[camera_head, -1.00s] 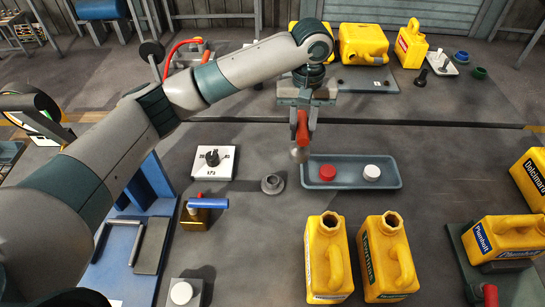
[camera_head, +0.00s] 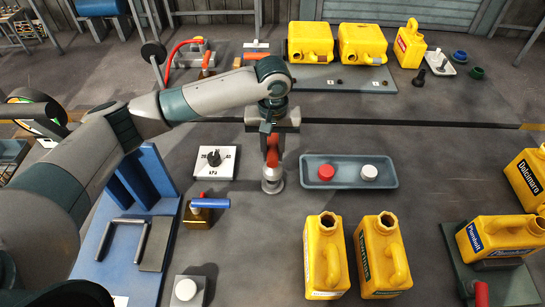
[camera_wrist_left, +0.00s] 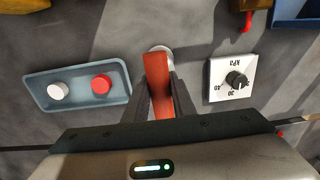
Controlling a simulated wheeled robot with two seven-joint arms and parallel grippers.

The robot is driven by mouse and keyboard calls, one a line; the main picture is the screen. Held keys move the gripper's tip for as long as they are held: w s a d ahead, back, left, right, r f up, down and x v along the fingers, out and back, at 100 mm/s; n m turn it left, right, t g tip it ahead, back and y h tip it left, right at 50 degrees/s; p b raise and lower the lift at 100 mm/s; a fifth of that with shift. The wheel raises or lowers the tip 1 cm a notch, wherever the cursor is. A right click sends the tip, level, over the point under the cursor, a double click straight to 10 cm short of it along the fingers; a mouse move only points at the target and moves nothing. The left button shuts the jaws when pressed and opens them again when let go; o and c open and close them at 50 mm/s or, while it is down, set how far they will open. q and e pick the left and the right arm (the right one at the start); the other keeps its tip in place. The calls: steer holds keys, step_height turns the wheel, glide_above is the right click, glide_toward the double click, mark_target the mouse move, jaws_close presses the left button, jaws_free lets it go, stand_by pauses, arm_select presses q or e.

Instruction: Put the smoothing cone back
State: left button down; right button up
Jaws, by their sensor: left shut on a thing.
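The smoothing cone has a red handle (camera_head: 272,157) and a grey metal end (camera_head: 272,175). My left gripper (camera_head: 272,142) is shut on the red handle and holds the cone upright, metal end down. The metal end is at the small round grey holder (camera_head: 272,187) on the table, left of the tray. I cannot tell whether it is fully seated. In the left wrist view the red handle (camera_wrist_left: 157,90) lies between the two dark fingers, and the grey end (camera_wrist_left: 161,49) shows beyond it. My right gripper is not in view.
A blue-grey tray (camera_head: 345,184) with a red cap and a white cap lies to the right. A white dial plate (camera_head: 215,173) is close on the left. Two open yellow cans (camera_head: 326,255) stand in front. A blue-handled valve (camera_head: 208,204) is front left.

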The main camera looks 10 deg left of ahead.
arm_select(q)
step_height(320, 180, down, 3)
steer(key=shift+r+p, duration=0.1)
steer(key=shift+p, duration=0.4)
steer(key=shift+f, duration=0.2)
steer(key=shift+f+p, duration=0.3)
steer(key=shift+f, duration=0.3)
steer(key=c, duration=1.5)
jaws_free()
steer(key=shift+r+b, duration=0.4)
steer(key=shift+r, duration=0.05)
step_height(320, 180, up, 11)
steer(key=b, duration=0.3)
steer(key=shift+f, duration=0.1)
steer(key=shift+r, duration=0.8)
